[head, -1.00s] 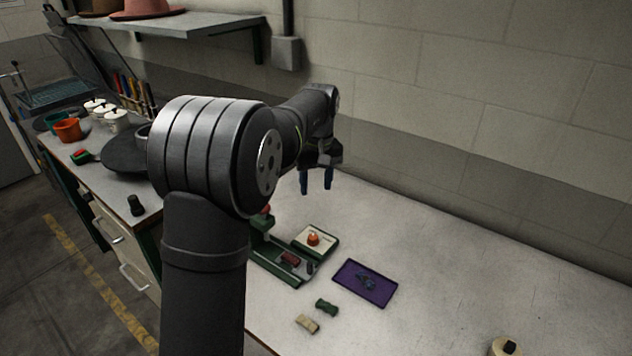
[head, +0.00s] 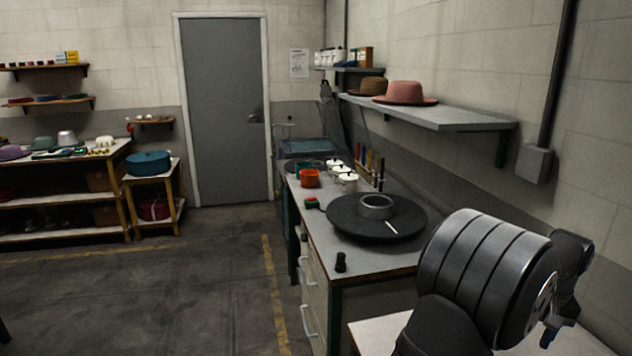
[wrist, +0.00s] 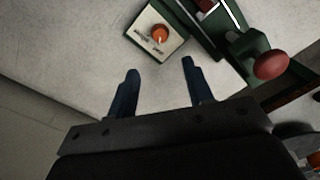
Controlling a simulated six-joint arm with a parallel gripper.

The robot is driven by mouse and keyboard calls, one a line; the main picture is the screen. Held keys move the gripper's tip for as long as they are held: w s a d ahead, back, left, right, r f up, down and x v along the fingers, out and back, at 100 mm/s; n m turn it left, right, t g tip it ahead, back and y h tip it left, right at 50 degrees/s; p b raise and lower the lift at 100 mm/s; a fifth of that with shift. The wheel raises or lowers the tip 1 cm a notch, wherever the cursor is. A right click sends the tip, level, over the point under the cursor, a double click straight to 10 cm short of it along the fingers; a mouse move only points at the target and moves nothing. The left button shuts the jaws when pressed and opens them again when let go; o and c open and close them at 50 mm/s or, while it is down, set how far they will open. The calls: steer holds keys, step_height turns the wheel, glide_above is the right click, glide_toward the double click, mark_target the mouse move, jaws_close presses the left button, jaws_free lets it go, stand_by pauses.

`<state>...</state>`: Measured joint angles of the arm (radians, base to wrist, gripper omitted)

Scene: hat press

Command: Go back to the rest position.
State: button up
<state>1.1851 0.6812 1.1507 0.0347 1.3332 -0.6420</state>
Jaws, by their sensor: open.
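My gripper (wrist: 160,90) shows in the wrist view with its two blue fingers apart and nothing between them. It hangs above a pale worktop. Beyond the fingertips lies a cream control plate with an orange knob (wrist: 159,33). A green press with a dark red ball handle (wrist: 270,65) stands to the right of the fingers, apart from them.
A bench with a dark round turntable (head: 345,222), an orange pot (head: 310,179) and white jars stands left of my arm. A wall shelf (head: 455,117) with hats is above. A grey door (head: 222,110) and open floor (head: 150,290) lie to the left.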

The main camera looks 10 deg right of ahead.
steer(key=f, duration=1.3)
steer(key=shift+w+a, duration=0.1)
steer(key=shift+a, duration=0.15)
step_height(320, 180, up, 17)
step_height(320, 180, down, 18)
steer(key=shift+r, duration=0.25)
steer(key=shift+r+m, duration=0.2)
steer(key=shift+m, duration=0.6)
steer(key=m, duration=1.2)
steer(key=shift+m, duration=0.3)
